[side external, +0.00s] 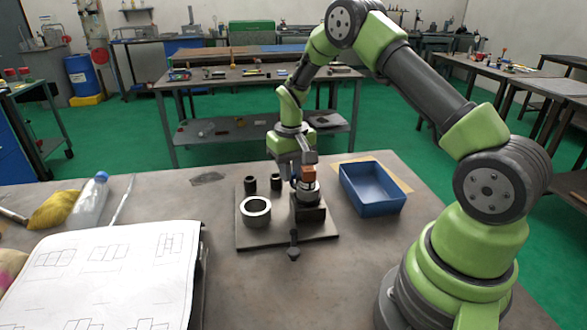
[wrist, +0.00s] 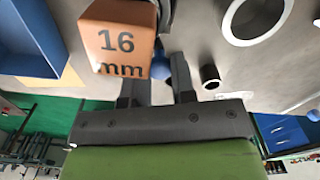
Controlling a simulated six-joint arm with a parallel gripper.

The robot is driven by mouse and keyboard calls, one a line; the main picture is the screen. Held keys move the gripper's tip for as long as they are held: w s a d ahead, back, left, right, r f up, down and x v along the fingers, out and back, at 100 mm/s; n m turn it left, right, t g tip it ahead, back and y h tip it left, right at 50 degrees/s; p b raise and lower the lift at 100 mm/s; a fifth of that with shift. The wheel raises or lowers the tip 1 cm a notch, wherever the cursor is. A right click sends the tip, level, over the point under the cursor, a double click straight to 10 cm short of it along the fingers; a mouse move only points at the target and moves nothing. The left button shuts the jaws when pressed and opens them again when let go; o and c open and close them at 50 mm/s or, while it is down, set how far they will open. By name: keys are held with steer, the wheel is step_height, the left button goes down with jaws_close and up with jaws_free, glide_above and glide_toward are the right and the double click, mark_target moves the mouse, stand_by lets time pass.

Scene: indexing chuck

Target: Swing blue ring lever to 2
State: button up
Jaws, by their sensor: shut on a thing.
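The chuck (side external: 308,211) stands dark on a grey base plate (side external: 270,238). A blue rounded piece (wrist: 158,66), which looks like the end of the blue ring lever, shows between my fingers in the wrist view. My gripper (wrist: 159,80) is shut on it, beside the block. In the side view my gripper (side external: 303,168) hides the blue piece. The number marks cannot be read.
A grey ring (side external: 256,211) and two black hollow cylinders (side external: 250,184) (side external: 276,182) stand left of the chuck. A black-knobbed lever (side external: 294,246) points toward the front. A blue tray (side external: 372,190) stands at right. Drawing sheets (side external: 110,270) lie at left.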

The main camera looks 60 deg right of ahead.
stand_by(0.4)
steer(key=o, duration=0.9)
step_height(320, 180, up, 10)
